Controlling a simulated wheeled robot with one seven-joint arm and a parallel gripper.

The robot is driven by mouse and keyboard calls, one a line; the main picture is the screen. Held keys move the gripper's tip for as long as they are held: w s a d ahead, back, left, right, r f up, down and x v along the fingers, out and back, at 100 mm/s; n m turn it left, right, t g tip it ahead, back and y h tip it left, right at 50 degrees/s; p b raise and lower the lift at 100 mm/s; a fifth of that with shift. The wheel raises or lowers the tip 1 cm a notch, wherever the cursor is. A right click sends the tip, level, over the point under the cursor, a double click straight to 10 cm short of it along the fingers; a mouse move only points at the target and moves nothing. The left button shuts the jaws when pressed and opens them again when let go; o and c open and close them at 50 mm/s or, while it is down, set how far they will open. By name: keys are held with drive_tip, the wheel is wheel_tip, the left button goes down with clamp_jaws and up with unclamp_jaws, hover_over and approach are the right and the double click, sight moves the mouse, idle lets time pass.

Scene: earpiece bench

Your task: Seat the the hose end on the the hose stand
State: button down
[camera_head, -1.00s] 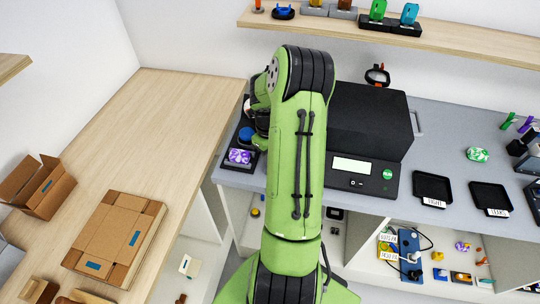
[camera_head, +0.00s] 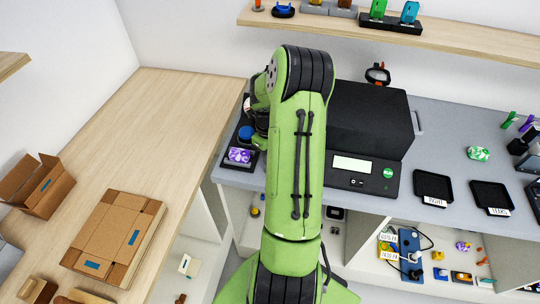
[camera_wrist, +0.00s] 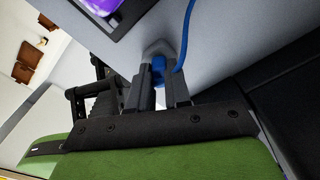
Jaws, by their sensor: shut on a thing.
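My gripper (camera_wrist: 160,90) is shut on the blue hose end (camera_wrist: 159,70) in the wrist view. The blue hose (camera_wrist: 186,35) runs up from it along the grey bench top. A grey angular piece (camera_wrist: 155,47), seemingly the hose stand, shows just beyond the fingertips, beside or behind the hose end. I cannot tell whether the hose end touches it or is seated on it. In the head view my arm hides the hose end and most of the gripper.
A black machine (camera_head: 370,120) stands close on the right. Two small black trays (camera_head: 433,184) (camera_head: 491,193) lie further right.

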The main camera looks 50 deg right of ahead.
drive_tip(key=shift+f, duration=0.1)
idle(0.3)
drive_tip(key=c, duration=1)
unclamp_jaws()
drive_tip(key=r, duration=0.5)
drive_tip(key=r+p, duration=0.1)
drive_tip(key=r, duration=0.9)
drive_tip(key=shift+w+r, duration=0.3)
drive_tip(key=shift+r, duration=0.05)
